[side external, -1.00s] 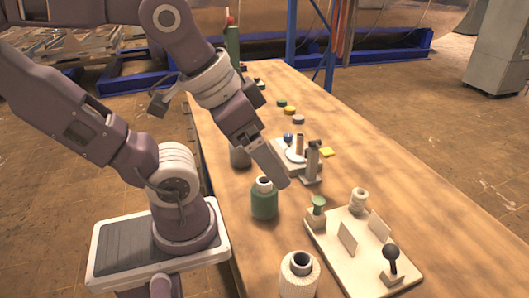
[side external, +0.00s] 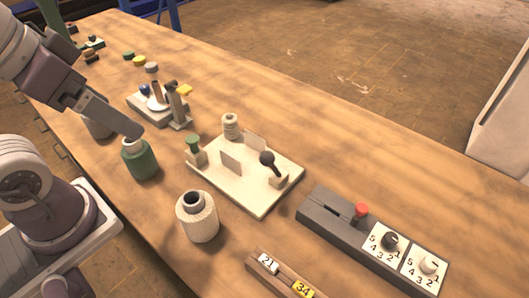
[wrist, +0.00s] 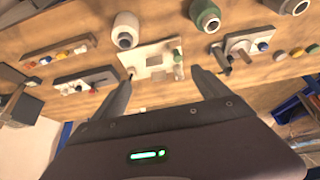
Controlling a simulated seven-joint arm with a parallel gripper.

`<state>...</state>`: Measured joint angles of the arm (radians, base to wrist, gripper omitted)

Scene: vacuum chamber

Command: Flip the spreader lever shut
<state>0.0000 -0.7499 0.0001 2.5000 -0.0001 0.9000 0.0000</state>
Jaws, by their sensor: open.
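A cream board (side external: 255,203) lies mid-table with two thin upright plates, a green-topped peg (side external: 193,145) and a white spool (side external: 231,126). A lever with a black ball knob (side external: 267,158) stands tilted on a small block at its right corner. I take this as the spreader lever, though no label shows. The board also shows in the wrist view (wrist: 150,62). My gripper (side external: 138,131) is above the table by the green bottle (side external: 140,160), to the left of the board and apart from the lever. In the wrist view my gripper (wrist: 161,75) has its fingers wide apart, nothing between them.
A dark grey box (side external: 325,210) with a red knob and numbered dials lies to the right, a number strip (side external: 285,277) in front. A small fixture (side external: 160,108) with posts stands behind left. The far right table is clear.

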